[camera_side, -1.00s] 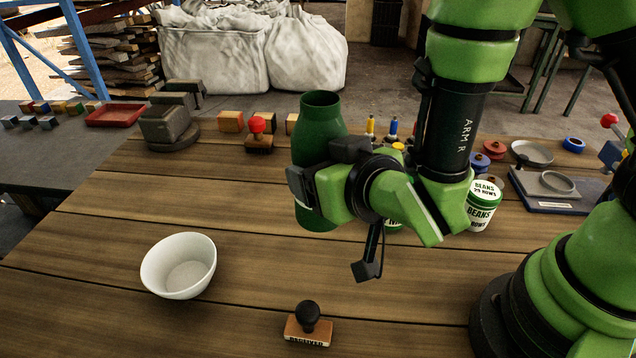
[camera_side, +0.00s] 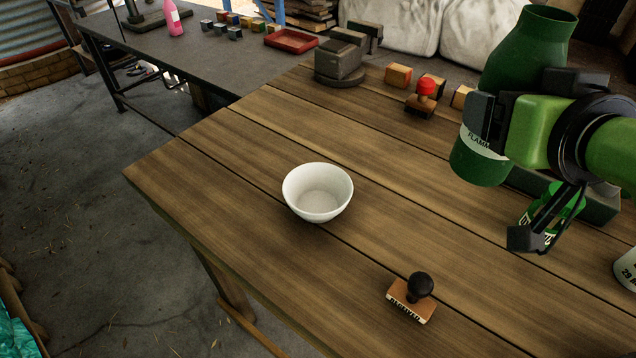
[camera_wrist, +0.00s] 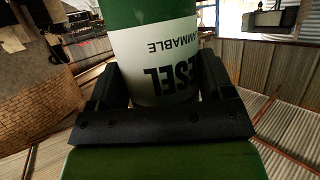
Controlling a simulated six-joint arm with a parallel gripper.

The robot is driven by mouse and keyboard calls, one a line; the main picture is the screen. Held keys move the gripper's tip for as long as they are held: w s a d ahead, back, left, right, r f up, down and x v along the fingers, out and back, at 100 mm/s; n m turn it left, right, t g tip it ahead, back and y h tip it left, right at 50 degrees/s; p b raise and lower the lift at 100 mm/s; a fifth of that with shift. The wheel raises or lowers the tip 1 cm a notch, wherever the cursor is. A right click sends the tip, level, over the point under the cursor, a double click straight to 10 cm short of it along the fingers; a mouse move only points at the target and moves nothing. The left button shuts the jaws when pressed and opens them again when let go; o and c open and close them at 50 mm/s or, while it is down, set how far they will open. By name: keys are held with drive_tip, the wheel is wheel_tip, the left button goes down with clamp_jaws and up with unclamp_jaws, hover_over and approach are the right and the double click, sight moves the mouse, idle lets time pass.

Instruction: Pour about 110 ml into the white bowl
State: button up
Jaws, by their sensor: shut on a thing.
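A white bowl (camera_side: 318,197) stands upright on the wooden table (camera_side: 260,150) in the side view, and its visible inside looks empty. My gripper (camera_side: 486,120) is shut around a green bottle (camera_side: 527,52) with an open, narrower neck, to the right of and behind the bowl in the picture. The bottle is roughly upright, apart from the bowl. Its contents are hidden. In the wrist view the bottle (camera_wrist: 152,15) is between both dark fingers, its white label reading "ESEL" and "AMMABLE" upside down.
A black-knobbed stamp (camera_side: 415,297) lies in front of the bowl, to its right. A red-knobbed stamp (camera_side: 422,97), wooden blocks (camera_side: 398,76) and a dark vise-like object (camera_side: 338,62) are at the back. Table around the bowl is clear.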

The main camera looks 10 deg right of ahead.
drive_tip(key=w+a+n+g+y, duration=0.1)
drive_tip(key=a+n+y, duration=0.35)
drive_tip(key=a, duration=0.95)
drive_tip(key=w+a+n+g+y, duration=0.2)
drive_tip(key=a+n+y, duration=0.25)
drive_tip(key=a, duration=1.05)
wheel_tip(320, 180, down, 14)
drive_tip(key=shift+s+d+r+y, duration=0.15)
drive_tip(key=shift+s+r+y, duration=0.1)
drive_tip(key=shift+y, duration=0.15)
drive_tip(key=shift+r+m, duration=0.1)
drive_tip(key=shift+m, duration=0.3)
